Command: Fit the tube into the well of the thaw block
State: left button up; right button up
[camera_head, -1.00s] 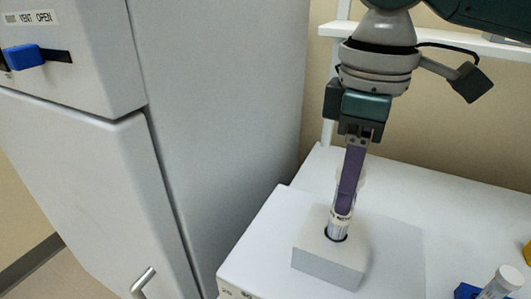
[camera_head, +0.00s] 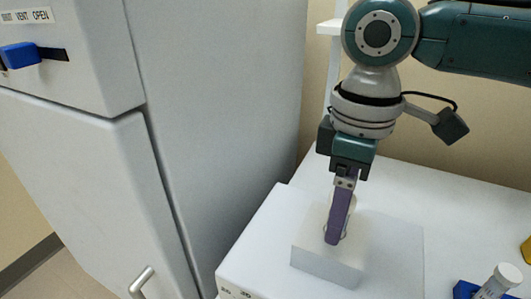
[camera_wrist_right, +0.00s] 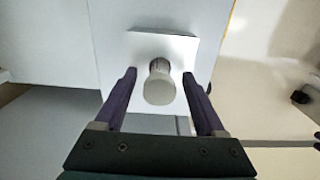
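The thaw block (camera_head: 325,262) is a pale grey block with a round well in its top. The tube (camera_wrist_right: 160,85) stands in the well, its pale cap facing the camera in the right wrist view. In the head view a purple finger hides most of the tube. My right gripper (camera_head: 334,238) reaches down over the block, its fingertips close to the block's top. In the right wrist view its two fingers (camera_wrist_right: 160,76) stand apart on either side of the tube, with a visible gap to the cap on both sides. My left gripper is not in view.
The block sits on a white flat-topped unit (camera_head: 262,235). At the lower right, another white-capped tube (camera_head: 499,281) leans by a blue holder (camera_head: 466,290); a yellow thing (camera_head: 527,250) shows at the edge. A tall grey cabinet (camera_head: 225,100) stands close on the left.

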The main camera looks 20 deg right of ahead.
jog(key=shift+r, duration=0.5)
notch_tip(320, 180, up, 11)
jog(key=s+a+f+t+y, duration=0.25)
jog(key=s+a+f, duration=0.35)
jog(key=a+f, duration=0.4)
jog(key=s+d+f+m+t+h, duration=0.1)
jog(key=s+d+f+m, duration=0.3)
jog(key=s, duration=0.6)
jog(key=d+m+h, duration=0.1)
jog(key=d+m, duration=0.1)
jog(key=d, duration=0.1)
